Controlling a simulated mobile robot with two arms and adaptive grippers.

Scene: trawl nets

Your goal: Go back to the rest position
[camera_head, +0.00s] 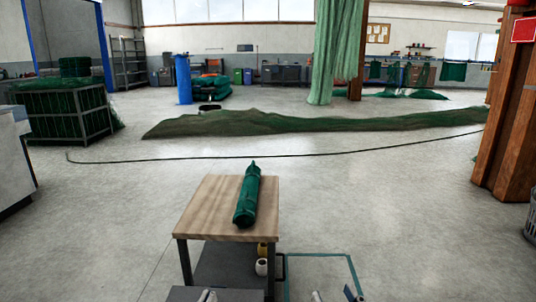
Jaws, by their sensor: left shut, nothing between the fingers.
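A wooden-topped table (202,210) stands in front of me with a rolled green net bundle (247,197) lying on its right part. My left gripper (208,296) shows only as light tips at the bottom edge, in front of the table. It looks shut, with nothing seen in it. My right gripper (318,296) shows only as a small part at the bottom edge, right of the table. Whether it is open or shut is not clear. Most of both arms is out of view.
Under the tabletop is a dark shelf (225,262) with a white roll (261,267) beside it. A long cable (200,159) and a heaped net (260,123) lie beyond. A wooden post (508,120) stands right.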

